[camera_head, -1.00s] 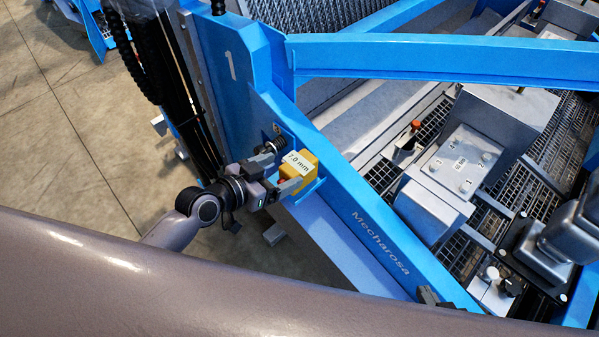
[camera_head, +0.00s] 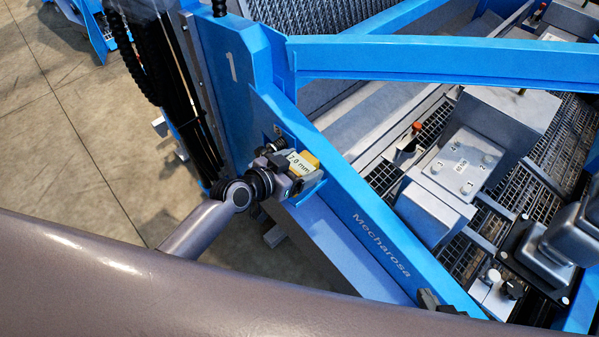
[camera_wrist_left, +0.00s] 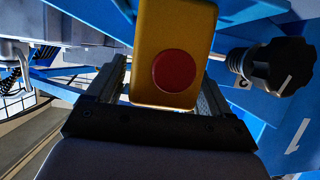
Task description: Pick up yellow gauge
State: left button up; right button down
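The yellow gauge (camera_head: 307,159) is a small block with a white "7.0 mm" label. It sits at a bracket on the side of the blue frame. In the left wrist view the gauge (camera_wrist_left: 174,30) shows a yellow face with a round red spot. My left gripper (camera_head: 296,170) is right at the gauge and covers part of it in the head view. In the left wrist view its two fingers (camera_wrist_left: 165,90) stand on either side of the gauge, with a narrow gap at the left finger. My right gripper is not seen.
A black knob (camera_wrist_left: 278,67) sticks out close to the right of the gauge in the left wrist view. The blue frame (camera_head: 365,225) marked "Mecharosa" runs beside the gripper. Grey machine blocks (camera_head: 465,160) stand on the grating at right. Open floor (camera_head: 70,150) lies at left.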

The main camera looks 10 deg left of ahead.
pick_arm(q)
jog(key=c, duration=1)
jog(key=shift+c, duration=1.1)
jog(key=shift+r, duration=0.1)
jog(key=shift+r, duration=0.1)
